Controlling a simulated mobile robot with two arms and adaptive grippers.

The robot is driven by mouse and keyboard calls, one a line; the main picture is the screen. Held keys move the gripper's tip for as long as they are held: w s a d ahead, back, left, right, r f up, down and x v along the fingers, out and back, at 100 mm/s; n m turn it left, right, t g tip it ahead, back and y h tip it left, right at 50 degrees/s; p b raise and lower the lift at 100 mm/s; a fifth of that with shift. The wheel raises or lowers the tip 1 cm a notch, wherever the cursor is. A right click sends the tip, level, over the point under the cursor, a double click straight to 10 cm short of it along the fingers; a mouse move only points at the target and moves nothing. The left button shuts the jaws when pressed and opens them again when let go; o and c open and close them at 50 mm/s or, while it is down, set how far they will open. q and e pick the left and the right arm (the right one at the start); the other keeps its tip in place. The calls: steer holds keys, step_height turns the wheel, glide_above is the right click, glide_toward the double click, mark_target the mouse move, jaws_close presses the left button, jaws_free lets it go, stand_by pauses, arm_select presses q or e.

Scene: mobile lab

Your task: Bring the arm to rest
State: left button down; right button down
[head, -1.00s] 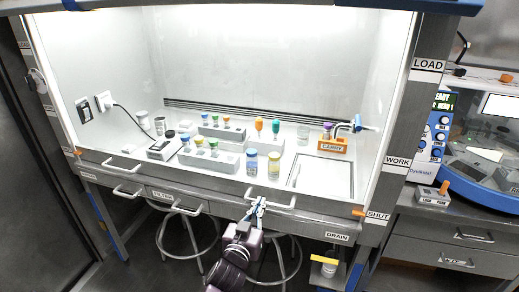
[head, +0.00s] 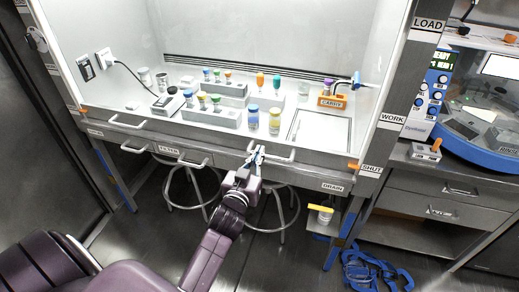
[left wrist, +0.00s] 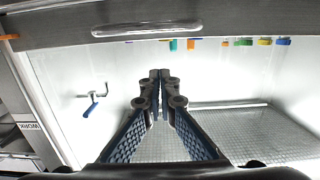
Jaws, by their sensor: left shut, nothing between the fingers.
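My left gripper (head: 255,157) is in front of the fume hood's front edge, close to the middle drawer handle (head: 270,158); I cannot tell whether it touches it. Its fingers are together with nothing between them, and they also show in the left wrist view (left wrist: 160,78). My left arm reaches up to it from the lower left of the head view. My right gripper is in neither view.
On the hood deck stand racks of capped vials (head: 212,116), a blue-capped jar (head: 253,116), a yellow jar (head: 275,121), a white tray (head: 320,134) and an orange "CARRY" holder (head: 332,102). Stools (head: 190,187) stand below. A centrifuge (head: 485,105) is at right. Blue straps (head: 375,268) lie on the floor.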

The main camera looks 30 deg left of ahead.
arm_select(q)
steer(key=b+v, duration=0.1)
steer(key=v, duration=0.7)
steer(key=shift+f, duration=0.2)
